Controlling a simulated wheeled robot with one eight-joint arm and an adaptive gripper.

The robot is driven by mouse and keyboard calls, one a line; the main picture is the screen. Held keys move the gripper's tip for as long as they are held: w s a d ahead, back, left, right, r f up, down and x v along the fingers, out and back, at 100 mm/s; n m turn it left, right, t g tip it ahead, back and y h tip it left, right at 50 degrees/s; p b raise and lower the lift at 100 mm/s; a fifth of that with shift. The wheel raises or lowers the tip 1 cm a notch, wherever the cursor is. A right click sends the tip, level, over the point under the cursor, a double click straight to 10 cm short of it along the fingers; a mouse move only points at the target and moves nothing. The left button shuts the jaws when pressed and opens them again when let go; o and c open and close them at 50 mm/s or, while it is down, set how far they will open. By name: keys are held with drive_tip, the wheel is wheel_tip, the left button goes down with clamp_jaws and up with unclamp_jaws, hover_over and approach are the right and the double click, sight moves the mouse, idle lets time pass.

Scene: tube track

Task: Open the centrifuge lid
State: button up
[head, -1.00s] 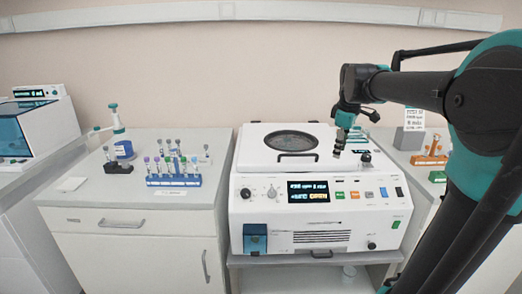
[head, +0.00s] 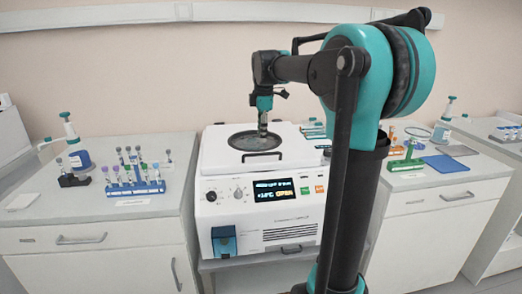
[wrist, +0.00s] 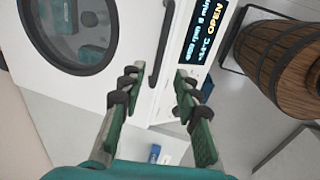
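The centrifuge (head: 222,192) is a white box with a lit display (head: 274,190) that reads OPEN. Its white lid (head: 212,150) lies flat and closed, with a round dark window (head: 240,137). A dark bar handle (head: 263,158) sits at the lid's front edge. My gripper (head: 263,138) points down over the lid, above the window's right part. In the wrist view, the fingers of my gripper (wrist: 156,78) are apart with nothing between them. The handle (wrist: 162,45) lies just beyond the fingertips, apart from them as far as I can tell.
A rack of colored tubes (head: 136,188) and a pipette stand (head: 76,157) are on the left bench. A green rack (head: 406,163) and a blue mat (head: 445,163) are on the right bench. In the wrist view a brown wooden barrel (wrist: 278,55) stands near the centrifuge's front.

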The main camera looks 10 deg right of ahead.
sight(262, 154)
drive_tip(key=f, duration=0.2)
drive_tip(key=w+f, duration=0.1)
drive_tip(key=f, duration=0.5)
drive_tip(key=shift+w, duration=0.3)
clamp_jaws()
